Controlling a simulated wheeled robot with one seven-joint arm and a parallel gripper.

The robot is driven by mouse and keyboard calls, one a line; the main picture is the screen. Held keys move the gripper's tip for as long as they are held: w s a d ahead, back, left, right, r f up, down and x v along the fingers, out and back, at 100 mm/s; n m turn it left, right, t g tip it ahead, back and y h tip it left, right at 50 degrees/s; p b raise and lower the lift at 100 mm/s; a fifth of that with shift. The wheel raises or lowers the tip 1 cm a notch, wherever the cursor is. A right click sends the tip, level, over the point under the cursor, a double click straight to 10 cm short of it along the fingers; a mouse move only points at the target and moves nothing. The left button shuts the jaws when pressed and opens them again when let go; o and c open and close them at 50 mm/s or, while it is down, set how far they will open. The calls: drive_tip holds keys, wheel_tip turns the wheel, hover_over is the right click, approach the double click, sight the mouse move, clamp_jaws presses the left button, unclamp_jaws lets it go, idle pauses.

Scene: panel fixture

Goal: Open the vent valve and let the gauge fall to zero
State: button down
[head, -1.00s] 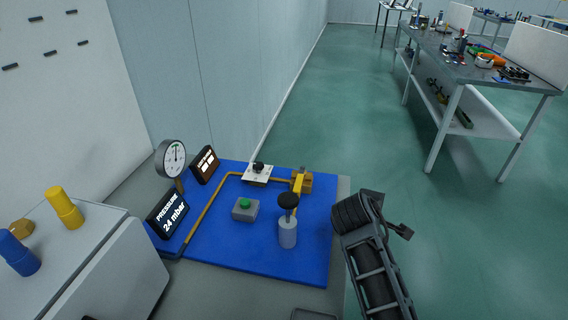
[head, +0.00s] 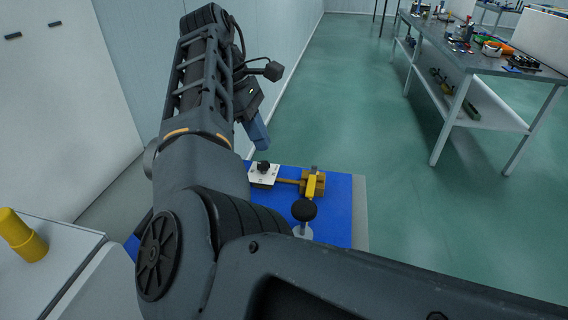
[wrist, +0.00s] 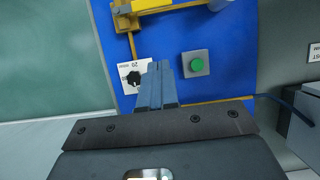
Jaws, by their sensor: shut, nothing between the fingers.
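A brass valve with a yellow lever (head: 312,187) sits at the back right of the blue panel (head: 338,205); the lever lies across the pipe's line. Part of the lever shows at the top of the wrist view (wrist: 152,5). A black knob (head: 263,167) stands on a white plate left of the valve; it also shows in the wrist view (wrist: 133,78). My gripper (head: 262,146) points down just above and behind that plate, its blue fingers shut and empty. In the wrist view the fingertips (wrist: 158,66) appear between the knob and a green button (wrist: 196,65). My arm hides the gauge and pressure display.
A black-topped grey cylinder (head: 304,211) stands in front of the valve, close to my arm. A grey cabinet with a yellow post (head: 22,236) is at the left. A wall runs behind the panel. Open floor and a workbench (head: 490,65) lie to the right.

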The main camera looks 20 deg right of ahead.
sight(312, 180)
drive_tip(key=x, duration=0.3)
drive_tip(key=s+d+x, duration=0.1)
drive_tip(key=x, duration=0.3)
drive_tip(key=d+r+x, duration=0.1)
drive_tip(key=x, duration=0.2)
drive_tip(key=shift+s+d+f+b, duration=0.1)
drive_tip(key=shift+s+f+b, duration=0.15)
drive_tip(key=shift+f+b, duration=0.1)
drive_tip(key=shift+s+d, duration=0.35)
drive_tip(key=shift+d, duration=0.15)
